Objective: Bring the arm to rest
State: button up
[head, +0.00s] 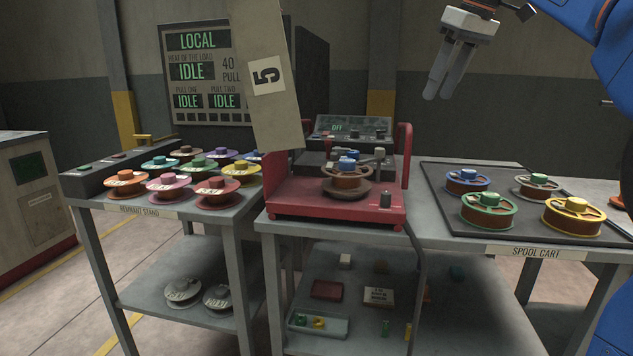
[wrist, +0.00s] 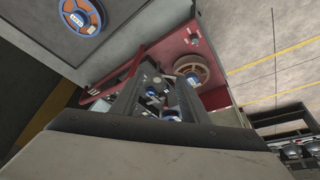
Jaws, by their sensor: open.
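My gripper (head: 437,97) hangs in the air at the upper right of the head view, above the back of the spool cart (head: 540,250). Its two grey fingers point down and slightly left, apart from every surface. The fingers also show in the wrist view (wrist: 158,88), spread with nothing held between them. Below and left of it, a red machine (head: 290,212) carries a copper-wound spool (head: 345,184) with a blue part on top.
Blue, green, pale and yellow-flanged spools (head: 575,216) sit on the cart's dark mat (head: 440,176). The remnant stand (head: 95,203) at left holds several coloured spools. Air around my gripper looks clear.

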jog(key=s+f+m+h, duration=0.1)
jog(key=s+f+m, duration=0.1)
jog(key=s+f, duration=0.8)
jog(key=s+d+f+m, duration=0.1)
jog(key=s+f+m, duration=0.1)
jog(key=s+f, duration=0.8)
jog(key=s+d+f+m+t+h, duration=0.1)
jog(key=s+f+m, duration=0.2)
jog(key=s+f, duration=0.8)
notch_tip(320, 180, down, 13)
jog(key=shift+d+f+h, duration=0.15)
jog(key=shift+h, duration=0.15)
jog(key=shift+o, duration=0.4)
